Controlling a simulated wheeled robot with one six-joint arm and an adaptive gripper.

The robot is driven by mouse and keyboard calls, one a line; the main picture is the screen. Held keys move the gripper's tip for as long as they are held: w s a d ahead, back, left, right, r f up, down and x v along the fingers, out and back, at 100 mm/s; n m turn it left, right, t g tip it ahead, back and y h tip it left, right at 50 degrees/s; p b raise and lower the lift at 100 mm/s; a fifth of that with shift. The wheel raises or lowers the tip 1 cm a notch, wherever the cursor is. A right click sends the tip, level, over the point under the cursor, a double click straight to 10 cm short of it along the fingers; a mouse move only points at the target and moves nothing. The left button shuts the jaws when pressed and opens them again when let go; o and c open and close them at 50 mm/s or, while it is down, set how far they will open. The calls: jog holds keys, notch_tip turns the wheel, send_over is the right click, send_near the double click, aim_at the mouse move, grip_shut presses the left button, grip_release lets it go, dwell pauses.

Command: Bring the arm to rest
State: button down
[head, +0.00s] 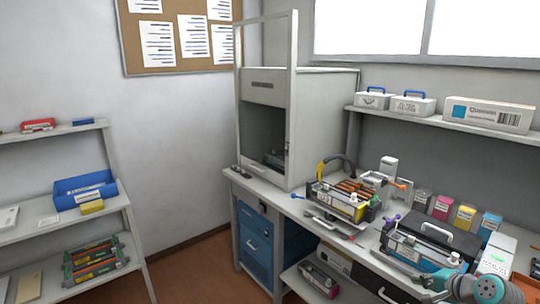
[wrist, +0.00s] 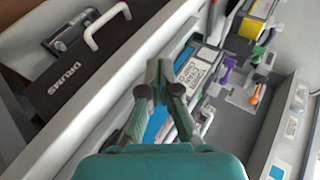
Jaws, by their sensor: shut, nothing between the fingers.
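My gripper (wrist: 162,78) is shut and empty in the wrist view, its two green fingers together. It is over the front edge of the workbench, between the black drawer front marked DRUMS (wrist: 72,82) and a printer unit with a blue strip and a white label (wrist: 197,70). In the head view my gripper (head: 432,283) shows at the lower right, in front of the blue-and-grey printer unit (head: 425,250). Whether the fingers touch anything is hard to tell. Most of my arm is out of the picture.
A second open printer unit (head: 343,202) and small coloured boxes, including a magenta box (head: 442,208), crowd the bench. A tall cabinet (head: 325,125) stands at its far end. A shelf (head: 480,127) runs above. A rack with a blue bin (head: 85,190) stands left; floor between is clear.

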jog(key=s+a+f+n+h, duration=0.1)
jog(key=s+a+f, duration=0.45)
jog(key=f, duration=0.25)
jog(key=s+a+f+n+h, duration=0.1)
jog(key=s+a+f, duration=0.3)
jog(key=a+f, duration=0.3)
jog(key=s+a+f+n+t+h, duration=0.1)
jog(key=s+a+f, duration=0.25)
jog(key=s, duration=0.35)
jog(key=s+a+f+n, duration=0.1)
jog(key=s+a+f, duration=0.1)
jog(key=s+a, duration=0.45)
jog(key=s+a+r+n+t, duration=0.1)
jog(key=s+a+r+n, duration=0.1)
jog(key=s, duration=0.7)
jog(key=s+a+r+n+t, duration=0.1)
jog(key=s+a+r+n, duration=0.1)
jog(key=s, duration=0.6)
jog(key=s+a+r+n, duration=0.1)
jog(key=s+r+n, duration=0.2)
jog(key=s+r, duration=0.3)
jog(key=s+a+r+n+t, duration=0.1)
jog(key=s+r+n, duration=0.2)
jog(key=s+r, duration=0.3)
jog(key=shift+s+a+r+y, duration=0.2)
jog(key=shift+s+a+y, duration=0.1)
jog(key=shift+a+y, duration=0.1)
